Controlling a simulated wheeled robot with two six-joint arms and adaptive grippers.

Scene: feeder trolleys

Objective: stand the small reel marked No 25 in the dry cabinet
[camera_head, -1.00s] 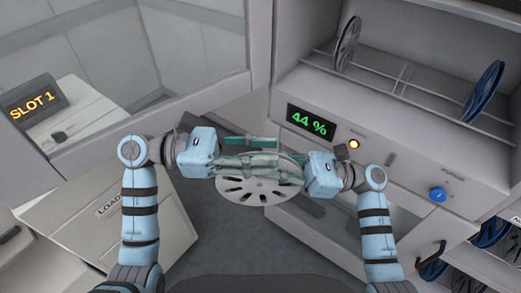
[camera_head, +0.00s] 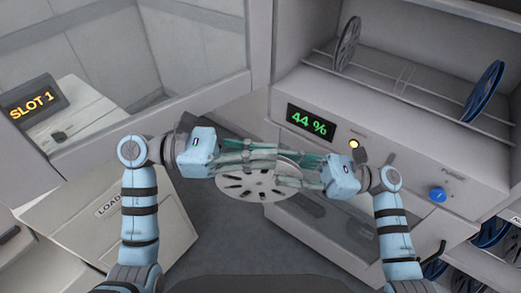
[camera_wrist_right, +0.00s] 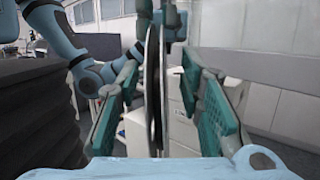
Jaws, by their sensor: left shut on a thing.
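A small pale grey reel (camera_head: 255,187) with slots in its face hangs between my two grippers in the head view; no number can be read on it. My left gripper (camera_head: 268,157) is shut on its upper edge. My right gripper (camera_head: 288,171) is open. In the right wrist view the reel (camera_wrist_right: 152,100) stands edge-on between the right gripper's spread green pads (camera_wrist_right: 160,110), with gaps on both sides. The dry cabinet (camera_head: 405,168) is at the right, its upper bay open, with a wire rack inside and a 44 % display.
A dark grey reel (camera_head: 347,45) and a blue reel (camera_head: 484,91) stand in the rack, with free room between them. More blue reels (camera_head: 490,233) sit at the lower right. A SLOT 1 display (camera_head: 33,99) and a panel marked LOAD (camera_head: 120,215) are at the left.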

